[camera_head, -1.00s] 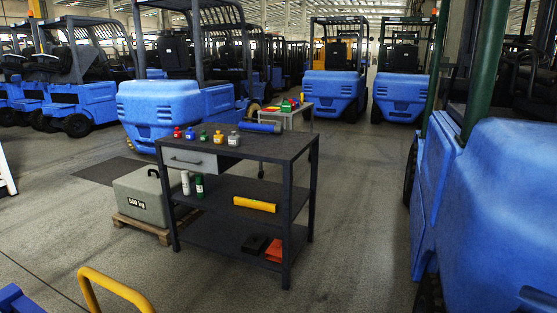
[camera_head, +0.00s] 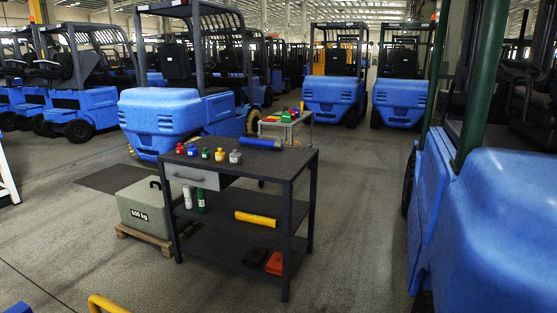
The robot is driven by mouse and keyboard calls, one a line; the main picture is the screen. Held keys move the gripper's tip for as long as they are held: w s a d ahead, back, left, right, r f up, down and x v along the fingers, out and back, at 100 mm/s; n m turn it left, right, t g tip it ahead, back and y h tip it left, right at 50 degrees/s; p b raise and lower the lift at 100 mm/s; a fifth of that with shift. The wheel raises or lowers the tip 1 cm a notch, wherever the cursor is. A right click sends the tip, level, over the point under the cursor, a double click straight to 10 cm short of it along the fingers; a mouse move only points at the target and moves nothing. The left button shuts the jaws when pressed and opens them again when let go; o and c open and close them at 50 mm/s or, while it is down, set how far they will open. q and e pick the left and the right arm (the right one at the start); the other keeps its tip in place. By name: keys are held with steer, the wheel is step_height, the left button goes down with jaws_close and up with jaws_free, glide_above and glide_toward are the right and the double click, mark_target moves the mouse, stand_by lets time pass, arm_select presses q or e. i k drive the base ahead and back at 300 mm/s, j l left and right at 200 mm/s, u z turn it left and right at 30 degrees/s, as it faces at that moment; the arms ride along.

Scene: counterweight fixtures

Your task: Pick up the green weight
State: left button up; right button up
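The green weight (camera_head: 220,155) is a small upright piece with a narrower top. It stands on the dark top of a workbench (camera_head: 285,163), near its front left edge. It is in a row with a red weight (camera_head: 179,148), a blue weight (camera_head: 192,150), a yellow weight (camera_head: 205,153) and a grey weight (camera_head: 235,157). Neither of my grippers can be made out in the head view, and nothing touches the green weight.
A blue cylinder (camera_head: 261,143) lies at the bench's back edge. The shelves hold bottles, a yellow bar (camera_head: 257,218) and a red item (camera_head: 274,263). A 500 kg block (camera_head: 143,205) stands left of the bench. A blue forklift (camera_head: 490,220) stands at right. Floor between is clear.

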mark_target(205, 154)
steer(key=l+u, duration=0.1)
steer(key=u, duration=0.35)
steer(key=l+u, duration=0.1)
steer(key=u, duration=0.8)
steer(key=k+l+u, duration=0.1)
steer(key=u, duration=0.85)
steer(key=k+u, duration=0.1)
steer(key=u, duration=0.35)
steer(key=l+z, duration=0.15)
steer(key=z, duration=2.05)
steer(key=i+l, duration=0.2)
steer(key=i, duration=0.3)
steer(key=i+l, duration=0.2)
steer(key=i, duration=0.3)
steer(key=i+l, duration=0.2)
steer(key=i, duration=0.35)
steer(key=i+j+u, duration=0.15)
steer(key=i+u, duration=0.2)
steer(key=i, duration=0.25)
steer(key=i+u, duration=0.35)
steer(key=i, duration=0.2)
steer(key=i+l+u, duration=0.2)
steer(key=i+u, duration=0.15)
steer(key=i, duration=0.25)
